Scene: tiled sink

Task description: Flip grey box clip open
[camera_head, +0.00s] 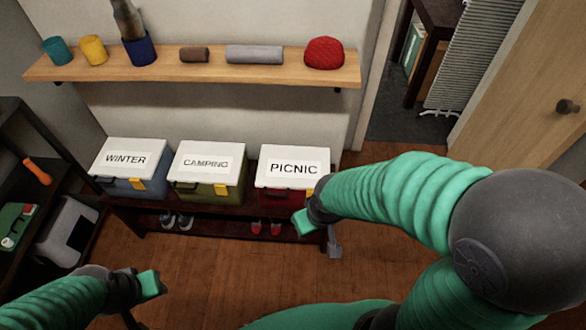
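Three white-lidded boxes stand side by side on a low dark bench. The WINTER box (140,188) at the left has a blue-grey body, the CAMPING box (215,192) is olive green, and the PICNIC box (278,198) is red. Yellow clips show on their fronts, including the WINTER clip (138,185). A light grey and black box (68,232) sits on the dark shelf at lower left, with no clip clearly visible. My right gripper (318,233) is near the PICNIC box's front right corner. My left gripper (141,300) is low in front of the bench. Neither gripper visibly holds anything; their finger gaps are unclear.
The low bench (190,229) holds shoes underneath. A wooden wall shelf (200,73) with cups and rolled cloths is above the boxes. The dark shelf unit (20,155) stands at the left. Wooden floor (230,275) is clear in front of the bench.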

